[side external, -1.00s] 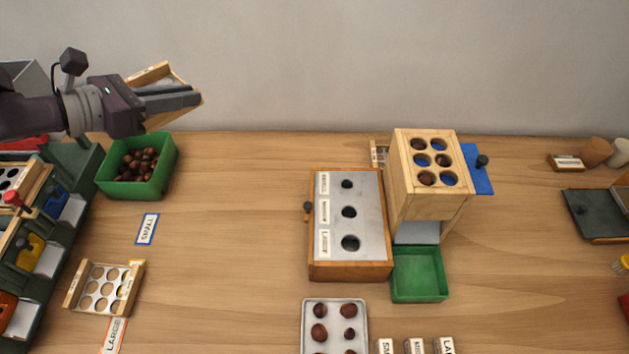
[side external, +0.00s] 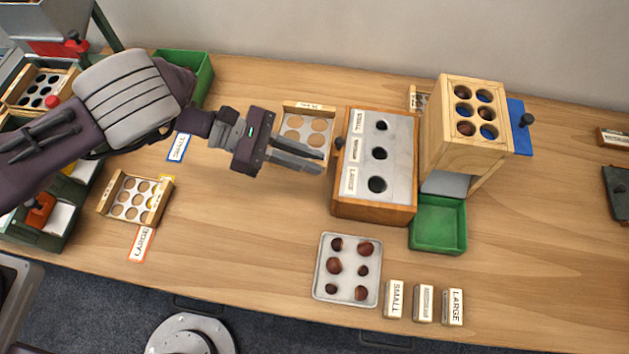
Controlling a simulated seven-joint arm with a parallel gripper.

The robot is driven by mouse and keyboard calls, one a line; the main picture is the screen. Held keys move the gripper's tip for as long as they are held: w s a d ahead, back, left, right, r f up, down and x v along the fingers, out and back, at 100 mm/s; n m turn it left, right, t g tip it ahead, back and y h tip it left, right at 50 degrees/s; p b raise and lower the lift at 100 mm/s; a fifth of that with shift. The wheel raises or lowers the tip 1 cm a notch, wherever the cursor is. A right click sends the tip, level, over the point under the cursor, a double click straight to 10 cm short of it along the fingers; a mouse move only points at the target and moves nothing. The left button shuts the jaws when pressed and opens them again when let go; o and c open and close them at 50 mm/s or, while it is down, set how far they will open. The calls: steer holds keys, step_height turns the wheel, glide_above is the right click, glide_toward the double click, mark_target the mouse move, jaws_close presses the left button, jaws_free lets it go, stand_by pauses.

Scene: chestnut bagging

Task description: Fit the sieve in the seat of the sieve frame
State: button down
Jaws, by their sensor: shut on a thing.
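My gripper (side external: 318,162) is over the middle of the table, left of the wooden box with three holes. It is shut on a sieve (side external: 305,130), a wood-framed plate with large round holes and a label along its far edge. The fingers cover the sieve's near side. Whether the sieve touches the table is hard to tell. A green stand (side external: 88,195) at the left edge, seemingly the sieve frame, has a wood-framed tray with dark holes (side external: 42,88) in its upper part. My arm hides part of the stand, and its seat is not clear.
The three-hole box (side external: 374,205) stands close right of my gripper. Beyond it are a tall wooden tower (side external: 460,150) and a green tray (side external: 438,225). Another sieve (side external: 137,198) lies at left. A chestnut tray (side external: 347,270) is in front. A green bin (side external: 198,80) is behind my arm.

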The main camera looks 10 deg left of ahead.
mark_target(309, 193)
step_height(309, 193, down, 11)
steer(key=shift+r, duration=0.1)
stand_by(0.3)
steer(key=shift+f, duration=0.25)
steer(key=c, duration=1.5)
jaws_free()
steer(key=shift+o, duration=0.2)
steer(key=shift+r, duration=0.1)
